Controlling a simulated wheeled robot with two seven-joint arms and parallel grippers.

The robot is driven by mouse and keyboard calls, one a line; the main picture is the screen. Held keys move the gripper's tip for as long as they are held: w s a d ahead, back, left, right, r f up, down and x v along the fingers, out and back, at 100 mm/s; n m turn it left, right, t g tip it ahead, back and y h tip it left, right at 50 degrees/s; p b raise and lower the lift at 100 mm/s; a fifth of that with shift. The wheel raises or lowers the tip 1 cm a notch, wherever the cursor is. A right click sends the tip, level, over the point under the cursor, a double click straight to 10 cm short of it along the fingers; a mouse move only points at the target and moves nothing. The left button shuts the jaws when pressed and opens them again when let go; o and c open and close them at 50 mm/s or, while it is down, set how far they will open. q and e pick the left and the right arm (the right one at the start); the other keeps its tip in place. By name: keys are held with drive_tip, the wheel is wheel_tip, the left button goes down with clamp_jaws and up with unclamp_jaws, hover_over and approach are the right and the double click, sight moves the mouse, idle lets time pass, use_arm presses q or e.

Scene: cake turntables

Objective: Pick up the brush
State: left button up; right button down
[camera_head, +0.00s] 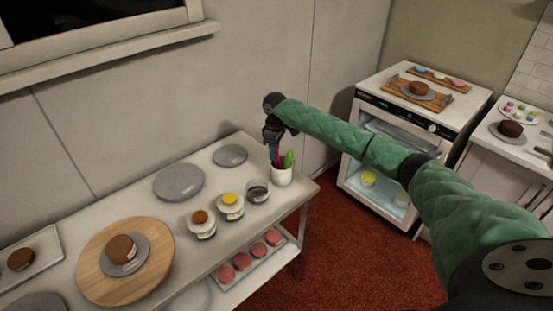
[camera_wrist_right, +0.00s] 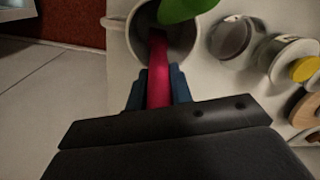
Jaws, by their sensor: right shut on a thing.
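A white cup (camera_head: 282,175) stands at the right end of the table, and it also shows in the wrist view (camera_wrist_right: 188,45). A red handle (camera_wrist_right: 158,75), which looks like the brush, rises from the cup. My right gripper (camera_wrist_right: 158,85) is shut on this handle, one dark blue finger on each side. In the head view my right gripper (camera_head: 275,142) points down just above the cup. The lower end of the brush is hidden inside the cup. My left gripper is not in view.
A green utensil (camera_head: 289,158) stands in the same cup, close to the brush. Jars (camera_head: 258,192) and grey turntables (camera_head: 178,182) are to the left. A wall is behind the table. An oven (camera_head: 420,115) stands to the right.

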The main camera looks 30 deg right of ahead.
drive_tip(key=shift+r, duration=0.3)
wheel_tip(320, 180, up, 8)
drive_tip(key=b, duration=0.3)
drive_tip(key=shift+r, duration=0.15)
drive_tip(key=shift+r+b, duration=0.3)
drive_tip(key=shift+r, duration=0.3)
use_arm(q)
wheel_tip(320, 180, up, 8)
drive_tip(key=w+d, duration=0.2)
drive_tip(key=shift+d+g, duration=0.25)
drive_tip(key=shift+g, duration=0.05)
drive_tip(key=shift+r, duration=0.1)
